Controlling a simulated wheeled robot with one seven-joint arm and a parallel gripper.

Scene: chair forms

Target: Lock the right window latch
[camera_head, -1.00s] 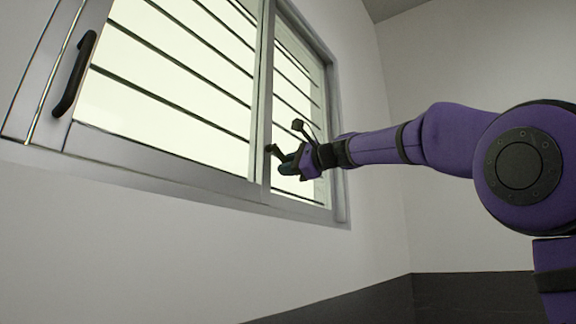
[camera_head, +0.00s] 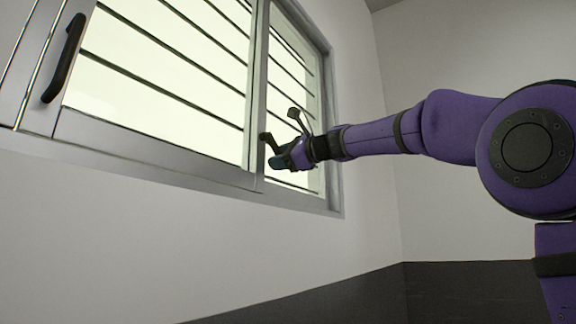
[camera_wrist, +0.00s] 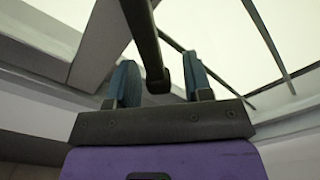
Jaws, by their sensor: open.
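The right window latch is a dark bar (camera_head: 266,139) on the middle upright of the window frame. In the wrist view the dark latch bar (camera_wrist: 145,38) comes down from the top, its end lying between my two teal fingers with a gap showing on each side. My gripper (camera_head: 277,160) is beside the latch, its fingers partly hidden by its purple body in the head view. In the wrist view my gripper (camera_wrist: 158,75) is open, with nothing clamped. Whether a finger touches the latch cannot be told.
The window frame (camera_head: 170,162) and panes with dark horizontal bars (camera_head: 165,80) lie close behind my gripper. A black handle (camera_head: 64,58) is on the frame at the far left. The white wall (camera_head: 120,240) below the window is bare.

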